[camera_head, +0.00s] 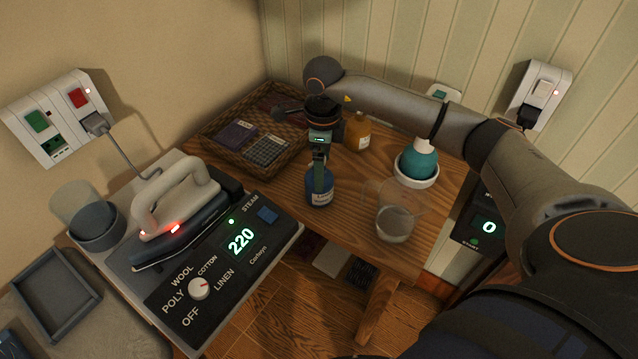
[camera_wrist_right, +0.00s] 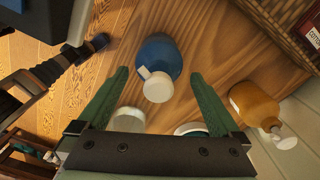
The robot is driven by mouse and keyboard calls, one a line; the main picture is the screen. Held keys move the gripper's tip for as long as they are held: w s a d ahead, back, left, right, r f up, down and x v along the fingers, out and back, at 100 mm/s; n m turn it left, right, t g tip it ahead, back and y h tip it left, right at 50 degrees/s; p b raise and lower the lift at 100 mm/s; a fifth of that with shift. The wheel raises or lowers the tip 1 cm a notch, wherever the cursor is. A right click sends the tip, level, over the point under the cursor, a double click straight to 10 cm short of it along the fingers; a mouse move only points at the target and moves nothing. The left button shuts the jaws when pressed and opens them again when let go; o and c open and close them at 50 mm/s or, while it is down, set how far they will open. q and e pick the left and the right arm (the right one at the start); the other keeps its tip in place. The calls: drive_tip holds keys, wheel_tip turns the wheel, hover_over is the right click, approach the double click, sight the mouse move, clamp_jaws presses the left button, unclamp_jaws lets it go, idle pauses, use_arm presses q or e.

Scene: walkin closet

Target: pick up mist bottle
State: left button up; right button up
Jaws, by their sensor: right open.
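A blue bottle (camera_head: 320,190) with a pale label stands on the wooden table, partly hidden by my right gripper (camera_head: 319,180). In the right wrist view the blue bottle (camera_wrist_right: 163,58) shows its white cap. My right gripper (camera_wrist_right: 158,76) is open and empty, pointing down over it, its green fingers on either side of the bottle in that picture. Which bottle is the mist bottle is not marked readably. My left gripper is out of view.
A clear glass (camera_head: 394,222) and a teal round bottle in a white dish (camera_head: 416,181) stand to the right. A wicker tray (camera_head: 222,142) is at the back left. An iron (camera_head: 172,205) rests on a station reading 220, left of the table.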

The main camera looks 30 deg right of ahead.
drive_tip(key=f, duration=0.5)
drive_tip(key=shift+w+a+p, duration=0.15)
drive_tip(key=shift+a+p, duration=0.15)
drive_tip(key=shift+p, duration=0.05)
drive_tip(key=shift+c, duration=0.2)
drive_tip(key=c, duration=1.5)
